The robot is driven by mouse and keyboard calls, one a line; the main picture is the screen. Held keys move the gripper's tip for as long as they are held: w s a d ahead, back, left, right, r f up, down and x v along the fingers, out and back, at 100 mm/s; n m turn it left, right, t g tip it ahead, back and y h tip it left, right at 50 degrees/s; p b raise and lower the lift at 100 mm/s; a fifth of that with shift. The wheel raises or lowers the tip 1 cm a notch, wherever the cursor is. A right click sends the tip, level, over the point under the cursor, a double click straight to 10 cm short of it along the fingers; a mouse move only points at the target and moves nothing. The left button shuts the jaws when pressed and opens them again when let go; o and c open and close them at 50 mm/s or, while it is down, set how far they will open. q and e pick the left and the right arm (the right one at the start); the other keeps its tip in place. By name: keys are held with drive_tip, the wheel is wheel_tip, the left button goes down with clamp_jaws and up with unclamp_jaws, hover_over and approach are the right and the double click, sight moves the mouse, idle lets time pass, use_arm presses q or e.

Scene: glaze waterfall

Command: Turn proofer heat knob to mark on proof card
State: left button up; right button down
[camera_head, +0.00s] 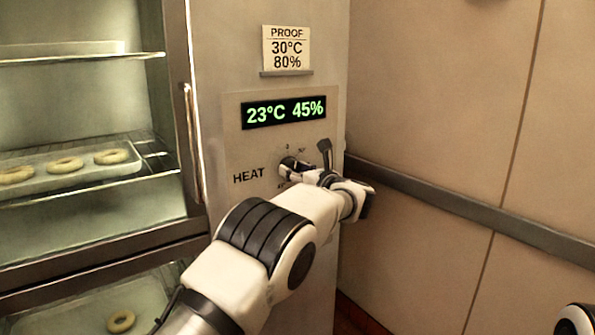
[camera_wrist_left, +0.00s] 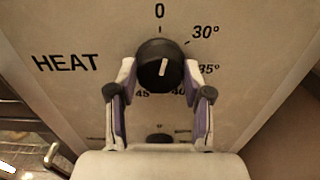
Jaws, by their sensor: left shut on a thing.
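The black heat knob (camera_head: 288,165) sits on the proofer's steel panel beside the word HEAT. In the left wrist view the knob (camera_wrist_left: 160,65) has a white pointer line, aimed nearly straight up, close to 0 and slightly towards 30°. Marks for 35°, 40 and 45 run round the right and lower side, partly hidden. My left gripper (camera_wrist_left: 160,76) is shut on the knob, one finger on each side; it also shows in the head view (camera_head: 305,172). The proof card (camera_head: 287,48) reads 30°C, 80%. My right gripper is not in view.
A green display (camera_head: 284,112) above the knob reads 23°C 45%. The proofer's door handle (camera_head: 193,145) stands left of the panel. Shelves with trays of dough rings (camera_head: 66,165) are further left. A tan wall with a grey rail (camera_head: 470,204) is at the right.

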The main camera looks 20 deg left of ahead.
use_arm(q)
drive_tip(key=shift+a, duration=0.15)
drive_tip(key=m, duration=0.3)
drive_tip(key=shift+b, duration=0.4)
drive_tip(key=shift+m, duration=2.1)
